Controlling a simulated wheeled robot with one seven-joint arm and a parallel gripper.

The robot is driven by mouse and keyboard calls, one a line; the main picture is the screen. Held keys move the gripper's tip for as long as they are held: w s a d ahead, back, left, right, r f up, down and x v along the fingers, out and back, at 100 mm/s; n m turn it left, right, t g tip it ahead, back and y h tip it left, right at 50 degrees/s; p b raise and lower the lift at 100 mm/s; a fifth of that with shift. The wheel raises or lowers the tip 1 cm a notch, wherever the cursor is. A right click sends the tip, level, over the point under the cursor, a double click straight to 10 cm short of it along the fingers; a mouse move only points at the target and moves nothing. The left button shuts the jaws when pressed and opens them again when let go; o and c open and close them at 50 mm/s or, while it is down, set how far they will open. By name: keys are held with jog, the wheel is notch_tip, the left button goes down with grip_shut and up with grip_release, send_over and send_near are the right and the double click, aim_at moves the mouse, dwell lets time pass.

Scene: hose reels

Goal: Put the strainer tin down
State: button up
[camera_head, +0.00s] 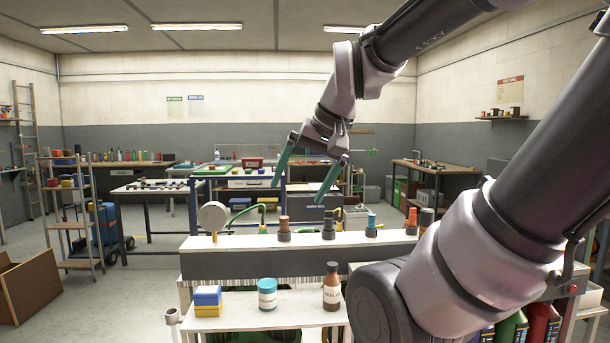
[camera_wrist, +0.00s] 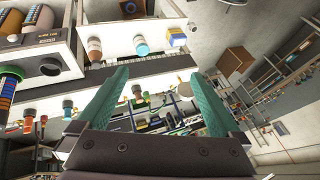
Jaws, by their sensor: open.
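My gripper (camera_head: 299,194) is open, with its two green fingers spread and nothing between them. It hangs in the air above the white ledge, and its fingers also show in the wrist view (camera_wrist: 158,90). A white tin with a blue lid (camera_head: 267,294) stands upright on the lower white shelf (camera_head: 240,320), below my gripper and apart from it. It also shows in the wrist view (camera_wrist: 141,45). Its label is too small to read, so I cannot tell for sure that it is the strainer tin.
A blue and yellow box (camera_head: 208,301) stands left of the tin, and a brown bottle (camera_head: 332,287) stands to its right. The raised ledge (camera_head: 215,262) behind carries several fittings and a round pale disc (camera_head: 213,216). Bare shelf shows between these items.

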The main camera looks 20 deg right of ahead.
jog(key=w+a+f+m+g+y, duration=0.2)
jog(key=a+f+g+y, duration=0.5)
jog(key=a+f, duration=0.25)
jog(key=w+a+f+m+t+y, duration=0.1)
jog(key=w+a+f+m+y, duration=0.1)
jog(key=w+f+m+y, duration=0.35)
jog(key=w+d+f+m+t+y, duration=0.3)
jog(key=w+f+m+t, duration=0.1)
jog(key=w+m+t, duration=0.4)
jog(key=m+t+h, duration=0.9)
jog(key=m+h, duration=0.4)
send_near(263, 283)
jog(key=shift+w+d+f+y, duration=0.1)
jog(key=shift+w+f+y, duration=0.05)
jog(key=shift+w, duration=0.35)
jog(key=shift+w+d+f+y, duration=0.1)
jog(key=shift+w+f, duration=0.05)
jog(key=shift+w, duration=0.3)
jog(key=shift+d+f, duration=0.15)
jog(key=shift+f, duration=0.2)
jog(key=x, duration=1)
jog(key=shift+w+f, duration=0.2)
jog(key=shift+w, duration=0.15)
jog(key=c, duration=1.6)
